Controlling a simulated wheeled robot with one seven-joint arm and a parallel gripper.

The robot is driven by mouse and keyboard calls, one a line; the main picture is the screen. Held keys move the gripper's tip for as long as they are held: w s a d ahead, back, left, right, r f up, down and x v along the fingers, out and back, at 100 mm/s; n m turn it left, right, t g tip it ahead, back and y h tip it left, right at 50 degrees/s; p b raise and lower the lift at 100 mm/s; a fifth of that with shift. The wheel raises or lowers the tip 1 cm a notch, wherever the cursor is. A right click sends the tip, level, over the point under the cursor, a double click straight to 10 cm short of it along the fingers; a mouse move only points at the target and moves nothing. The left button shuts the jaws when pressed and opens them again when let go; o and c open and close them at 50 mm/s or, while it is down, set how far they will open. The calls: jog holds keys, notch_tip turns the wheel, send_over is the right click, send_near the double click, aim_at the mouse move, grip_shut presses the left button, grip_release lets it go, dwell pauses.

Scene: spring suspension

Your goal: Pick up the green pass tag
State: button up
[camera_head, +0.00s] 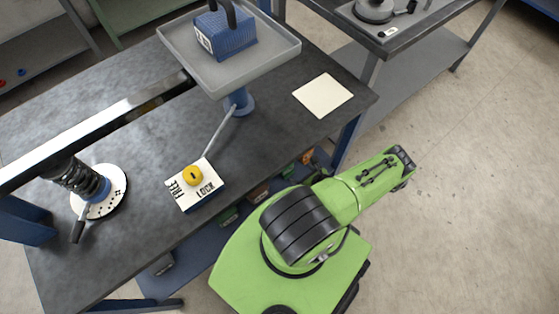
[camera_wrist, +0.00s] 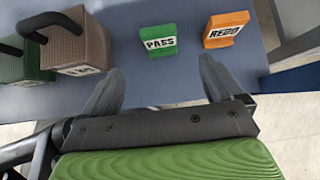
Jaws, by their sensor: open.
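The green pass tag (camera_wrist: 158,40) stands on the blue shelf in the wrist view, its white PASS label facing me. In the head view a small green piece (camera_head: 288,171) shows at the bench's front edge on the lower shelf, partly covered. My gripper (camera_wrist: 160,88) is open and empty in the wrist view. Its two fingers are spread wide and point toward the tag, which lies ahead, between their lines and apart from them. In the head view I cannot make out the fingers.
An orange REDO tag (camera_wrist: 226,30) stands just right of the pass tag. A brown weight block (camera_wrist: 80,48) and a green one (camera_wrist: 24,62), both with dark handles, stand to the left. The bench top (camera_head: 135,155) overhangs the lower shelf (camera_head: 205,245).

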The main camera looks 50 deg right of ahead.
aim_at(289, 169)
jog(key=b+x, duration=0.7)
jog(key=x, duration=0.8)
jog(key=shift+w+f, duration=0.1)
jog(key=shift+f, duration=0.1)
jog(key=shift+c, duration=0.2)
jog(key=c, duration=1)
